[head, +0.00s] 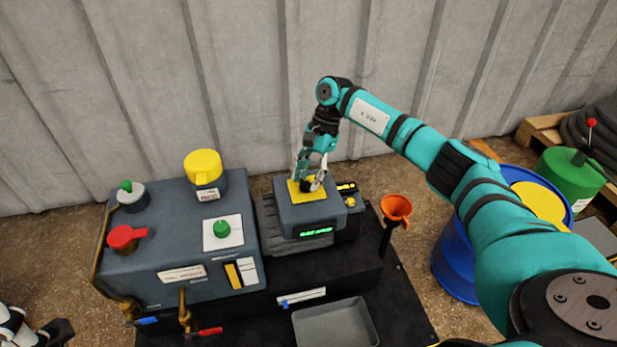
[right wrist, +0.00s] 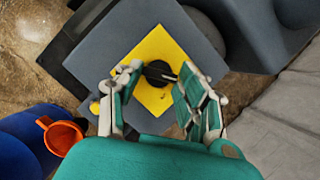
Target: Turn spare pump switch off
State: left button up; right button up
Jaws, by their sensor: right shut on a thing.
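The black switch knob (right wrist: 158,72) sits on a square yellow plate (right wrist: 152,97) on top of a small grey box. In the head view the yellow plate (head: 300,192) shows on the grey box (head: 307,216), with the knob mostly hidden by the fingers. My right gripper (head: 312,181) reaches down from above and is shut on the knob. In the right wrist view its fingers stand on both sides of the knob. What seems to be part of my left gripper (head: 22,326) shows at the lower left corner; its fingers cannot be made out clearly.
Left of the box stands a larger grey unit with a red knob (head: 126,237), a green button (head: 221,229) and a yellow knob (head: 203,168). An orange funnel (head: 396,208) stands to the right, near a blue barrel (head: 456,262). A grey tray (head: 336,326) lies in front. A corrugated wall is behind.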

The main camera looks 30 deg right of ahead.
jog(key=o, duration=1.2)
jog(key=shift+c, duration=0.2)
jog(key=v, duration=1.2)
